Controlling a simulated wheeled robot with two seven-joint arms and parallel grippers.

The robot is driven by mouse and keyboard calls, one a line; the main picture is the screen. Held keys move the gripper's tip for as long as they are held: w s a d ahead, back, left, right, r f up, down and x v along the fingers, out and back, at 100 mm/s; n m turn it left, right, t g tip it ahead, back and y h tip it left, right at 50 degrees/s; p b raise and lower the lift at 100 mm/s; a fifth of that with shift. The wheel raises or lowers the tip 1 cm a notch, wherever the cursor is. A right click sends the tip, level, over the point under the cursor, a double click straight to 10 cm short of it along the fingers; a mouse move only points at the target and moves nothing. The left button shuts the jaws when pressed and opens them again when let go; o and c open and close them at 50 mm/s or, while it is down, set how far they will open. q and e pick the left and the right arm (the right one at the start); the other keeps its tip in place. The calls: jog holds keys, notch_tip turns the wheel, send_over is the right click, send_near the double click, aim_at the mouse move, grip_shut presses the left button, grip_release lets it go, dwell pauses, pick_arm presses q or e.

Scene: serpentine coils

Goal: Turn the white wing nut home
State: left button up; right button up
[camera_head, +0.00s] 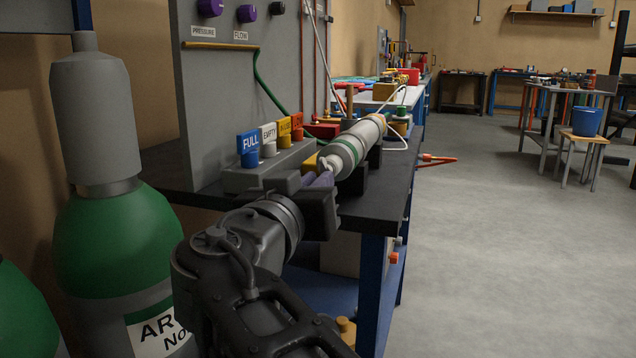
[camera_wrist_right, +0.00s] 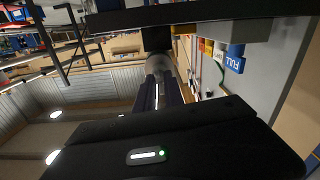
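A white cylinder (camera_head: 352,146) with a green band lies tilted in dark supports on the black bench. The white wing nut (camera_head: 325,165) shows as a small pale shape at its near end. My right gripper (camera_head: 319,179) is right at that end, its purple-grey fingers partly covering the nut. In the right wrist view the fingers (camera_wrist_right: 159,92) lie close together, pointing at the cylinder's end (camera_wrist_right: 157,66). The nut is not clear between them, so I cannot tell whether they grip it. My left gripper is not in view.
A grey block with a blue FULL tag (camera_head: 250,142) and other coloured tags stands just left of my right gripper. A grey panel (camera_head: 222,95) rises behind it. A green gas bottle (camera_head: 112,240) stands at the left. The floor right of the bench (camera_head: 400,215) is open.

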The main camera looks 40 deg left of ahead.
jog(key=shift+o, duration=1.4)
jog(key=shift+w+r, duration=0.1)
jog(key=shift+w, duration=0.05)
jog(key=v, duration=0.8)
jog(key=shift+p, duration=0.3)
jog(key=shift+w, duration=0.15)
